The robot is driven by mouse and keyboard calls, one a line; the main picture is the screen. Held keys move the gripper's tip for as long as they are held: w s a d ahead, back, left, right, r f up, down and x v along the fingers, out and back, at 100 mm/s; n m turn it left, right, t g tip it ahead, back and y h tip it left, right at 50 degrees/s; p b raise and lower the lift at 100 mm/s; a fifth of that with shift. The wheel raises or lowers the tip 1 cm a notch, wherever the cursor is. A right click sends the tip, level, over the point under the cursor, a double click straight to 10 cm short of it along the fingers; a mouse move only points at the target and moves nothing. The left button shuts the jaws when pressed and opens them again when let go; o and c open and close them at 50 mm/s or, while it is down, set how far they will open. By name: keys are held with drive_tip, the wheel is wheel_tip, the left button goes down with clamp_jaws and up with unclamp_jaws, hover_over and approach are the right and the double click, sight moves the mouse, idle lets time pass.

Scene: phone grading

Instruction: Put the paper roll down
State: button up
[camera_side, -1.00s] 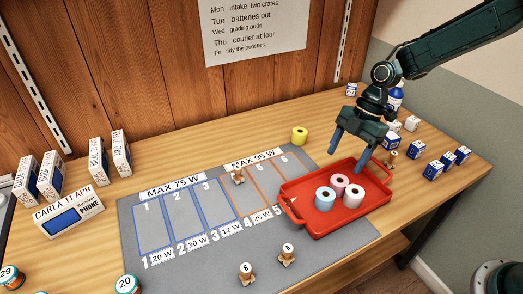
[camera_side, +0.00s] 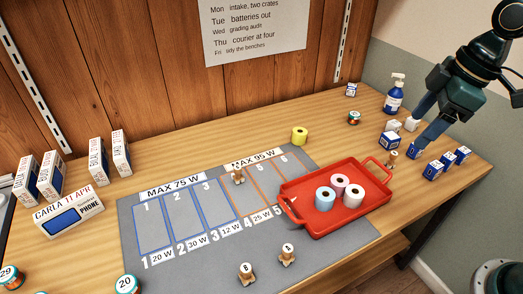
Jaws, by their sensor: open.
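Three paper rolls stand upright in the red tray (camera_side: 300,221): a blue one (camera_side: 325,199), a pink one (camera_side: 340,184) and a white one (camera_side: 353,196). A yellow roll (camera_side: 299,136) stands alone on the bench behind the mat. My gripper (camera_side: 418,128) is open, with its fingers apart, over the back right of the bench near the small blue-and-white boxes. I see no roll between its fingers. It is clear of the tray and of all the rolls.
Blue-and-white boxes (camera_side: 434,170) and a spray bottle (camera_side: 395,93) are close to my gripper. The grey mat (camera_side: 190,262) has numbered slots and wooden pieces (camera_side: 246,273). Phone boxes (camera_side: 68,213) stand at left. The bench behind the mat is mostly clear.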

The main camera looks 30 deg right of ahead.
drive_tip(key=s+d+r+m+t, duration=0.1)
drive_tip(key=s+m, duration=0.3)
drive_tip(key=s, duration=0.2)
drive_tip(key=s+d+r+m+t+h, duration=0.1)
drive_tip(key=s+d+m, duration=0.1)
drive_tip(key=s+m, duration=0.2)
drive_tip(key=shift+s+r+m+t+h, duration=0.3)
drive_tip(key=shift+s+m, duration=0.1)
drive_tip(key=shift+s, duration=0.85)
